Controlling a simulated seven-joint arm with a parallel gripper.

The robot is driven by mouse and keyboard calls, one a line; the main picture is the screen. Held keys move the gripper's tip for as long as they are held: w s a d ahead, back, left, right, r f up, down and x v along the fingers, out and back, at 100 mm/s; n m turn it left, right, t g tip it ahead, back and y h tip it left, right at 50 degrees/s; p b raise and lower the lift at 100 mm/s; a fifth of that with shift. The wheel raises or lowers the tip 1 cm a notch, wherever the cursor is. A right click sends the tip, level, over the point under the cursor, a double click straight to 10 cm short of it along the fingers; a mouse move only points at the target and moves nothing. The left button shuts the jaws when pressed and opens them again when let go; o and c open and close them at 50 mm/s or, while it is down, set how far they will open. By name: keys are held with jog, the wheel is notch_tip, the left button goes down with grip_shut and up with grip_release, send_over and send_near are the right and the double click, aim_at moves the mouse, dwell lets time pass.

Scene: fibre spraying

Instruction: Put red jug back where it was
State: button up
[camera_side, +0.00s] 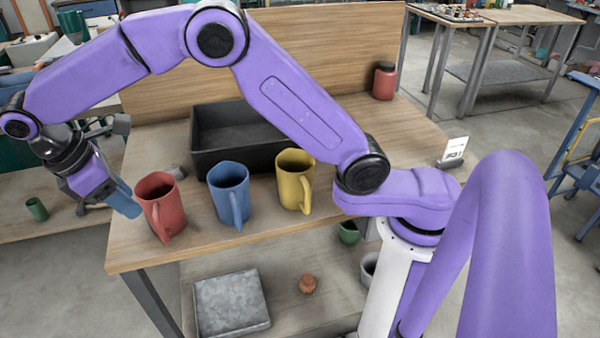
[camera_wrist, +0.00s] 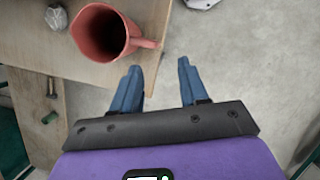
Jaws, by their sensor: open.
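The red jug (camera_side: 160,208) stands upright at the front left of the table, with its handle toward the front. My gripper (camera_side: 128,203) is just left of it, with its blue fingers apart and nothing between them. In the wrist view the red jug (camera_wrist: 103,35) is seen from above and looks empty. Its handle points right, toward the space ahead of my open fingers (camera_wrist: 158,78). I cannot tell from the side view whether a fingertip touches the jug.
A blue jug (camera_side: 230,190) and a yellow jug (camera_side: 294,180) stand in a row right of the red one. A black tray (camera_side: 203,162) is behind them. A grey lump (camera_side: 175,172) lies behind the red jug. The table's left edge is close to my gripper.

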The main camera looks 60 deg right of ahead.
jog(key=s+d+y, duration=0.2)
jog(key=s+d, duration=0.9)
jog(key=s, duration=0.3)
jog(key=s+d+t+y, duration=0.1)
jog(key=s+d+y, duration=0.1)
jog(key=s+d, duration=0.9)
jog(key=s, duration=0.4)
jog(key=shift+s+f+m+t, duration=0.25)
jog(key=shift+m+t, duration=0.05)
